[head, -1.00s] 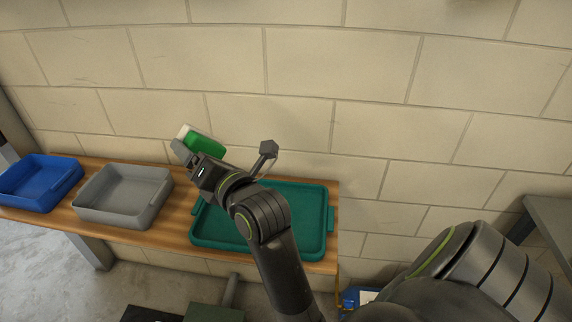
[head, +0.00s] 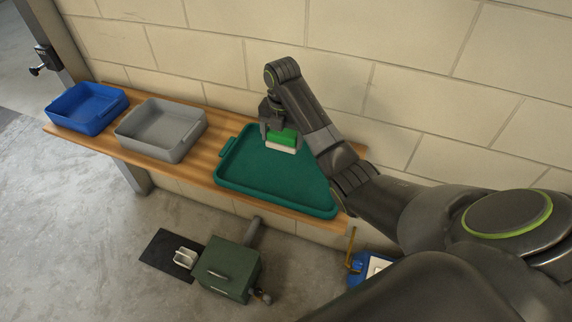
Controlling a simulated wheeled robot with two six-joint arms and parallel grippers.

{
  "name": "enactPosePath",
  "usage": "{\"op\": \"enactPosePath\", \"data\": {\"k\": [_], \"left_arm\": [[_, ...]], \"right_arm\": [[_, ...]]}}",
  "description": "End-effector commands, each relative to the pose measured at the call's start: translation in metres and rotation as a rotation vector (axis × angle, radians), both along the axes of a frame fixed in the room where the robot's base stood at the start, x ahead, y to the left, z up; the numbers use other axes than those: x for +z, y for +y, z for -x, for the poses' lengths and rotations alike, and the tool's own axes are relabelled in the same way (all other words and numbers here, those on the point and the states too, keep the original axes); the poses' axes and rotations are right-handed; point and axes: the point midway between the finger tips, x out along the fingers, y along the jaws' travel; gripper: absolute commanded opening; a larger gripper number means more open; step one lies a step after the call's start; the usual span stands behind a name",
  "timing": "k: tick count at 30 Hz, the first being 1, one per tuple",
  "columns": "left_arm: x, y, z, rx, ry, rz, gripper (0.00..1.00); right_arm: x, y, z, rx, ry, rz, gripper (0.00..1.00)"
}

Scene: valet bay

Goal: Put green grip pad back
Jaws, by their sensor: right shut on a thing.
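The green grip pad (head: 282,138) has a green upper part and a whitish lower part. My right gripper (head: 278,134) is shut on it and points down over the back of the teal tray (head: 232,184). I cannot tell whether the pad touches the tray floor or hangs just above it. The visible floor of the tray is bare; my right arm hides its right side. My left gripper is not in view.
A grey bin (head: 160,146) and a blue bin (head: 86,121), both empty, stand left of the tray on the wooden shelf (head: 202,166). A wall rises behind. Below are a green box (head: 228,270), a dark mat (head: 160,256) and a blue item (head: 362,270).

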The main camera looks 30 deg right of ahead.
Motion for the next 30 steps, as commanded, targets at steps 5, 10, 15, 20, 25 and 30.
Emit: {"op": "enactPosePath", "data": {"k": [5,10,15,20,25,30], "left_arm": [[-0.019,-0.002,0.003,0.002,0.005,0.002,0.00],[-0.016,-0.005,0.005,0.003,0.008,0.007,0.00],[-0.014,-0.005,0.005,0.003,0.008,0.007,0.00],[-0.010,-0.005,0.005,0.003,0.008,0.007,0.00],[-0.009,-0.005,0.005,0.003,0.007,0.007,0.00],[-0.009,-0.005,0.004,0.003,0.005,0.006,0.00]], "right_arm": [[-0.021,-0.006,0.003,-0.015,0.030,0.000,0.63],[-0.043,-0.005,0.004,-0.014,0.033,-0.002,0.63],[-0.061,-0.005,0.003,-0.013,0.028,-0.002,0.63],[-0.083,-0.005,0.004,-0.013,0.030,-0.001,0.63],[-0.099,-0.005,0.003,-0.012,0.026,-0.001,0.63],[-0.100,-0.005,0.003,-0.012,0.025,-0.001,0.63]]}}
